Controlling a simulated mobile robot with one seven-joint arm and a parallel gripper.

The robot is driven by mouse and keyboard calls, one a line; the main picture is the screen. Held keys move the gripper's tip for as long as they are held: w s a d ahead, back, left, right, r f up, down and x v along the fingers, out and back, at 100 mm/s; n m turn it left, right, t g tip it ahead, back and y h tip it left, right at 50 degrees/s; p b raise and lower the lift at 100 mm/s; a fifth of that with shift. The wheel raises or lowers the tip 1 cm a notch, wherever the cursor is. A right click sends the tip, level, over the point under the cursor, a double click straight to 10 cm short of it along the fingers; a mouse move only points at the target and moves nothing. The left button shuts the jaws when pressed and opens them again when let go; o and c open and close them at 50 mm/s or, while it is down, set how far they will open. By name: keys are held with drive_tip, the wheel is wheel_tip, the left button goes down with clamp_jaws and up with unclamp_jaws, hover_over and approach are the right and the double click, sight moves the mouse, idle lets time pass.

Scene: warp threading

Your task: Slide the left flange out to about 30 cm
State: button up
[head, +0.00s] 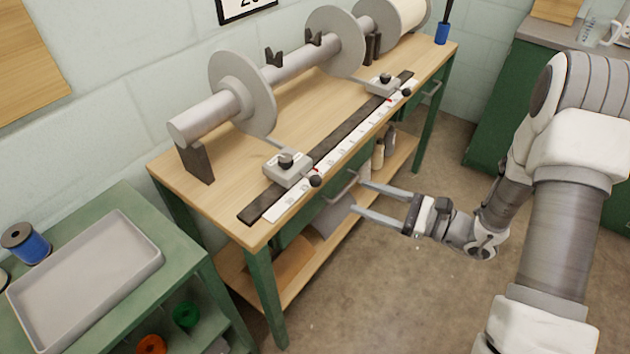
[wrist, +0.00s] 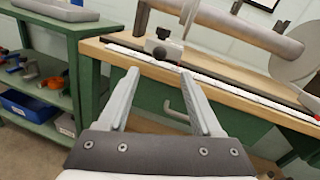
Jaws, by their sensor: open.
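The left flange (head: 243,95) is a grey disc on a grey horizontal beam (head: 205,118) above the wooden bench. Below it a grey sliding block (head: 287,168) with a black knob sits on the dark rail, beside the white scale (head: 340,145). A thin arm runs from the block up towards the flange. The block also shows in the wrist view (wrist: 164,47). The right flange (head: 335,42) stands farther along, with its own block (head: 384,84). My gripper (head: 360,196) is open and empty, in front of the bench's front edge and apart from the block. Its two fingers (wrist: 158,95) point towards the bench in the wrist view.
The wooden bench (head: 185,160) has a handle (head: 344,188) on its front, close to my fingers. A green cart with a grey tray (head: 85,280) and a blue spool (head: 26,243) stands at the left. The floor right of the bench is clear.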

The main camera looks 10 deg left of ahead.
sight(315, 181)
drive_tip(key=a, duration=0.4)
drive_tip(key=w+a+b, duration=0.1)
drive_tip(key=a, duration=0.3)
drive_tip(key=w+a, duration=0.1)
drive_tip(key=a, duration=0.3)
drive_tip(key=shift+w+a, duration=0.1)
drive_tip(key=shift+w, duration=0.1)
clamp_jaws()
idle(0.9)
